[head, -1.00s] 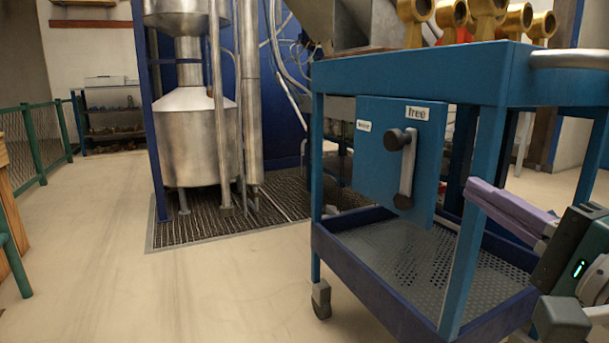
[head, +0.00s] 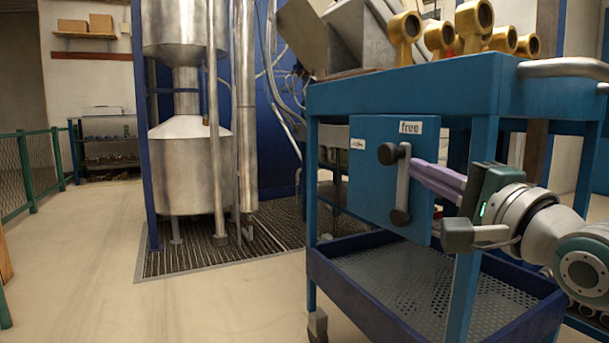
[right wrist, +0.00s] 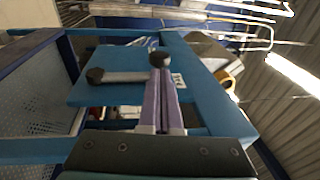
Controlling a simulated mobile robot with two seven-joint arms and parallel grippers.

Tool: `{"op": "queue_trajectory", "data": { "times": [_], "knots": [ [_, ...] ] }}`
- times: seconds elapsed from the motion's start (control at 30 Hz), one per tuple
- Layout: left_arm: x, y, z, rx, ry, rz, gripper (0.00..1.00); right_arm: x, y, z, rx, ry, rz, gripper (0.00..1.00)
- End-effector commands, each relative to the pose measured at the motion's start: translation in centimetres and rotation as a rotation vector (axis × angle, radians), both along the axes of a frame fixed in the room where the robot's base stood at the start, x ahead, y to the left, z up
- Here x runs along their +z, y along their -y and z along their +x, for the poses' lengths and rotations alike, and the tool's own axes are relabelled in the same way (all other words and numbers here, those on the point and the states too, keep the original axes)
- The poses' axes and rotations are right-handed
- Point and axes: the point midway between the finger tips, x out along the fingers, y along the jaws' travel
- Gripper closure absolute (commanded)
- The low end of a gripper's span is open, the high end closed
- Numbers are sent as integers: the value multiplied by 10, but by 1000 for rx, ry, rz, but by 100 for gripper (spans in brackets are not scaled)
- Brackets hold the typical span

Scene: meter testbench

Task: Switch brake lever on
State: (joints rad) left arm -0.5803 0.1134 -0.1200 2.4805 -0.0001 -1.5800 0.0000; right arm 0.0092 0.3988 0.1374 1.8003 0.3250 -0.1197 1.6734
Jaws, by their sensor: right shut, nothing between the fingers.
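The brake lever (head: 402,185) is a grey bar with a dark knob at each end, mounted on a blue panel (head: 370,185) of the cart. It stands nearly upright, its upper knob near the "free" label (head: 410,127). A second, smaller label (head: 357,143) is left of it, too small to read surely. My right gripper (head: 415,170), with purple fingers, is shut and empty, its tips at the upper part of the lever from the right. In the right wrist view the lever (right wrist: 125,76) shows with the fingertips close to one knob; contact cannot be told. My left gripper is out of view.
The blue cart (head: 400,95) has a top with several brass-coloured meters (head: 405,30) and a lower perforated tray (head: 410,290). A cart leg (head: 463,295) stands below my right gripper. A steel tank (head: 190,165) is behind left. The floor at left is free.

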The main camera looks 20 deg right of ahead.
Motion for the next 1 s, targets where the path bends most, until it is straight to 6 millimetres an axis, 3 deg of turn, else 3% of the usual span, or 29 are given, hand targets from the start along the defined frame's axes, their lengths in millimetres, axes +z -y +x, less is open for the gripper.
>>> {"op": "queue_trajectory", "data": {
  "times": [0.1,0.3,0.8,1.0],
  "knots": [
    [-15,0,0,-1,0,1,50,0,1,19,0,3,-2,100],
    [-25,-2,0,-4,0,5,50,4,2,38,0,0,-2,100],
    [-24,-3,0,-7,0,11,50,7,2,42,0,-2,-2,100],
    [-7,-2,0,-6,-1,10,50,13,2,43,-1,-32,-3,100]
  ]
}}
